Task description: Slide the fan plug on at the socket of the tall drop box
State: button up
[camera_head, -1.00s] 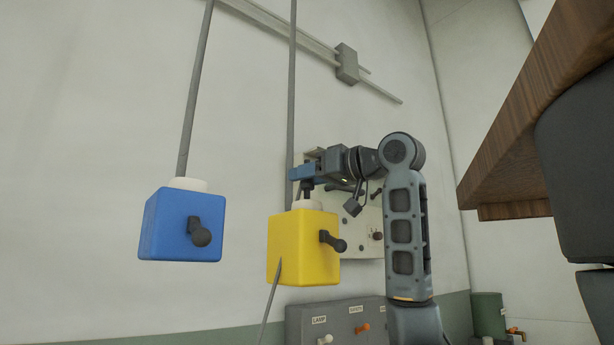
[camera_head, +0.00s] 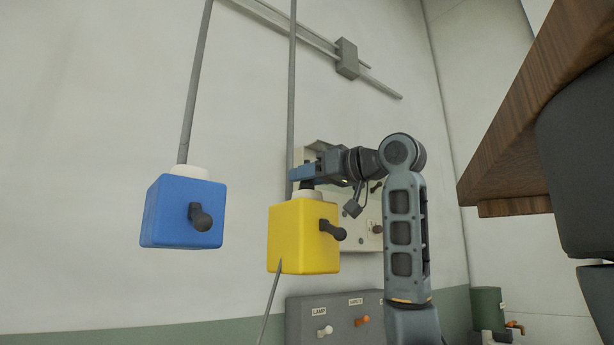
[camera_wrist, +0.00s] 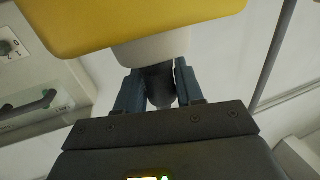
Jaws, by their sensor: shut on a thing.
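A yellow box (camera_head: 300,240) hangs beside a thin grey pole, with a white collar (camera_head: 315,195) on top and a dark lever on its front. My gripper (camera_head: 303,176) is just above that collar, shut on a dark plug (camera_wrist: 160,85). In the wrist view the plug's end meets the white collar (camera_wrist: 150,48); whether it is fully seated I cannot tell. A blue box (camera_head: 182,212) hangs to the left, with a white collar and a dark lever. Which box the task means is not marked.
A grey panel (camera_head: 336,310) with labelled knobs is below the yellow box. A pale plate (camera_head: 362,232) is on the wall behind. A wooden tabletop (camera_head: 540,130) juts in at the right. A green container (camera_head: 488,306) stands at lower right.

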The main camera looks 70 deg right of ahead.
jog(key=shift+f, duration=0.2)
jog(key=o, duration=1.1)
jog(key=shift+o, duration=0.2)
jog(key=b+v, duration=0.2)
jog(key=v, duration=0.5)
jog(key=shift+s, duration=0.4)
jog(key=shift+a, duration=0.15)
